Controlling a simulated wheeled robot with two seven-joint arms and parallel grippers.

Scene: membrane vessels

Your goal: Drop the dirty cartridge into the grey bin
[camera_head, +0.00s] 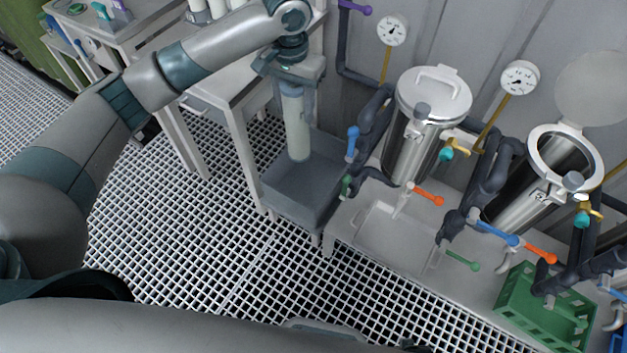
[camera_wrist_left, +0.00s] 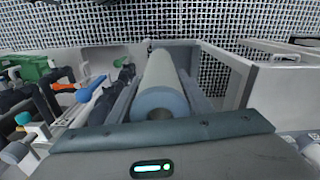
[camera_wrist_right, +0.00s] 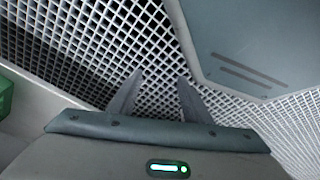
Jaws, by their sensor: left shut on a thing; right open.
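The dirty cartridge (camera_head: 296,125) is a long pale grey cylinder. My left gripper (camera_head: 292,84) is shut on its upper end and holds it upright over the grey bin (camera_head: 285,204). The cartridge's lower end is inside the bin's outline in the head view; whether it touches the floor of the bin cannot be told. My right gripper (camera_wrist_right: 155,85) is open and empty above the floor grating in the right wrist view.
Two steel vessels stand at right: one lidded (camera_head: 432,95), one with its lid raised (camera_head: 545,175). Pipes, gauges and coloured valve handles surround them. A green crate (camera_head: 545,312) is at lower right. A white table (camera_head: 225,95) stands left of the bin. Open grating (camera_head: 200,250) lies in front.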

